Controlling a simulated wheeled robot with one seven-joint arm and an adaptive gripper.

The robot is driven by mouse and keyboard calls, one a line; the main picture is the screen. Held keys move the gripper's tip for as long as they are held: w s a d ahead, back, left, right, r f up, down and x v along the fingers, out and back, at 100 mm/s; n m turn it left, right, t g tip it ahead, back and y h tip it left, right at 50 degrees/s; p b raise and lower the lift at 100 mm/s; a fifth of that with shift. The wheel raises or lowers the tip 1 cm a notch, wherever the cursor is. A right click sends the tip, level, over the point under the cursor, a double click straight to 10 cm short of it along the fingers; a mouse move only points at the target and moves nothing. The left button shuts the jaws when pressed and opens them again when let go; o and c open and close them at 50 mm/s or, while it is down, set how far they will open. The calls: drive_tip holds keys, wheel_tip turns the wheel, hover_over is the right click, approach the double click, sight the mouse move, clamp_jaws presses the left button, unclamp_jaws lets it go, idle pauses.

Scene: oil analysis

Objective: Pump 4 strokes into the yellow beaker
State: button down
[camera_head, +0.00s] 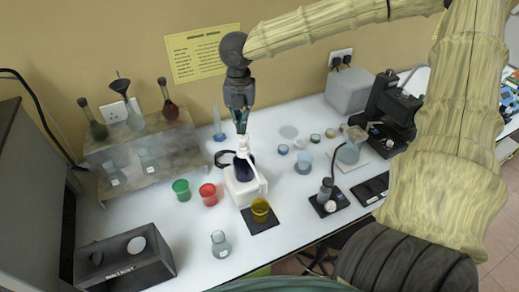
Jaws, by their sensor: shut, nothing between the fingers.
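A dark blue pump bottle (245,170) with a white pump head (243,146) stands in a white holder (240,191) near the middle of the bench. The yellow beaker (260,210) stands upright on a black pad (262,224) in front of the holder, to its lower right. My gripper (241,130) points down, shut and empty, directly over the pump head. Its fingertips are at or just above the top of the head; I cannot tell whether they touch. The liquid level in the beaker is not clear.
A green beaker (181,190) and a red beaker (208,194) stand left of the holder. A clear flask (221,244) is in front, with a dark box (124,262) at left. A flask shelf (150,150) is behind left. A microscope (390,110) stands at right.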

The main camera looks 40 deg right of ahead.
drive_tip(key=shift+f+b, duration=0.4)
drive_tip(key=shift+f, duration=1.75)
drive_tip(key=shift+r, duration=0.2)
drive_tip(key=shift+r+p, duration=0.45)
drive_tip(key=shift+r, duration=1.5)
wheel_tip(320, 180, up, 6)
idle(0.4)
